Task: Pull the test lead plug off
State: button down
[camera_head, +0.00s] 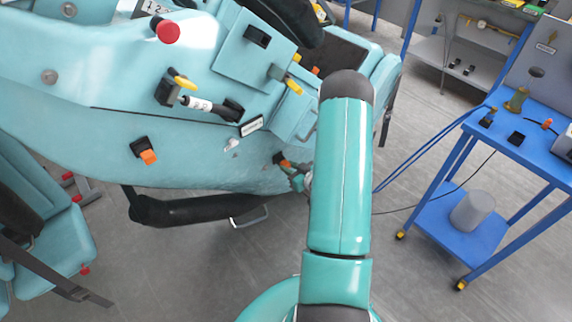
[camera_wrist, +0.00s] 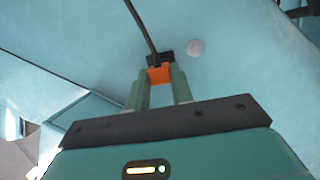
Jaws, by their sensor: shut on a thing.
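The test lead plug (camera_wrist: 159,75) is a small orange block in the wrist view, with a black cable running up from it. It sits against a dark socket (camera_wrist: 161,57) on the teal car body; I cannot tell whether it is still seated. My gripper (camera_wrist: 160,83) is shut on the plug, one greenish finger on each side. In the head view the orange plug (camera_head: 286,164) shows small at the lower edge of the car body, and my arm partly hides the gripper there.
A red knob (camera_head: 168,32) and yellow-handled lever (camera_head: 184,83) stand on the car. A blue trolley (camera_head: 440,200) stands right, with a dark cable trailing from it. A black padded bar (camera_head: 190,210) lies below the car.

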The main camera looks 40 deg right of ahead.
jog(key=shift+s, duration=0.2)
jog(key=shift+s, duration=2.3)
